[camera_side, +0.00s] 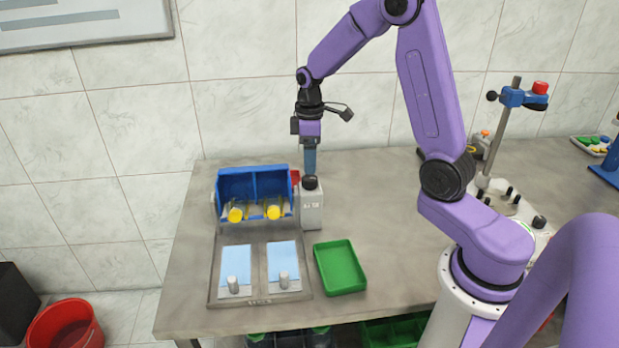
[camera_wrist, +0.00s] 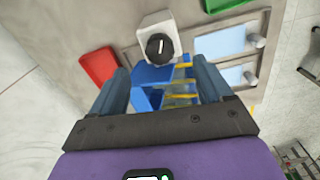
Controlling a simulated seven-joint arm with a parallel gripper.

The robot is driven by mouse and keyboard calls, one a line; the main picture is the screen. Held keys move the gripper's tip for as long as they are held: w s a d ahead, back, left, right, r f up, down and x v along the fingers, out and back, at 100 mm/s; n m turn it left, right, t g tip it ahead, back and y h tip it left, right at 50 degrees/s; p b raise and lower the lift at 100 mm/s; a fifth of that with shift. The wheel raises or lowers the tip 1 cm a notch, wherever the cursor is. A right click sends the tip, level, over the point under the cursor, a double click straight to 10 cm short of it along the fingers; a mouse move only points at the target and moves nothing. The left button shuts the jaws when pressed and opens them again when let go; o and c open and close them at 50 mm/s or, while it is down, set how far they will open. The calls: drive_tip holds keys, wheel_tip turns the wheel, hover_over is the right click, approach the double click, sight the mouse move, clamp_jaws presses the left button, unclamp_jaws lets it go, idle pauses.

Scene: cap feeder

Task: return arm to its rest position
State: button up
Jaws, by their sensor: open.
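My purple arm reaches over the back of the metal table (camera_side: 385,215). My gripper (camera_side: 310,172) points down above the table, at the right side of the blue two-bay bin in the side view. In the wrist view my gripper (camera_wrist: 165,90) has its two fingers wide apart with nothing between them touching either one. The blue bin (camera_side: 252,183) holds yellow round-ended items (camera_side: 236,214) at its front. A white block with a black knob (camera_side: 311,205) stands just below the fingers in the side view; this knob also shows in the wrist view (camera_wrist: 159,46).
A tray plate with two light blue pads (camera_side: 236,262) and small metal cylinders (camera_side: 283,281) lies in front of the bin. A green tray (camera_side: 340,267) sits to its right. A stand with a blue clamp (camera_side: 517,97) rises at right. The table's middle is clear.

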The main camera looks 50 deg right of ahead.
drive_tip(key=shift+r, duration=0.1)
drive_tip(key=s+a+r+n, duration=0.2)
drive_tip(key=s+a+r, duration=0.2)
drive_tip(key=s+a, duration=0.75)
drive_tip(key=s+a+r+n, duration=0.1)
drive_tip(key=s+a+n, duration=0.1)
drive_tip(key=s, duration=1.6)
drive_tip(key=shift+a+r+n, duration=0.2)
drive_tip(key=shift+r+n, duration=0.05)
drive_tip(key=shift+n, duration=0.25)
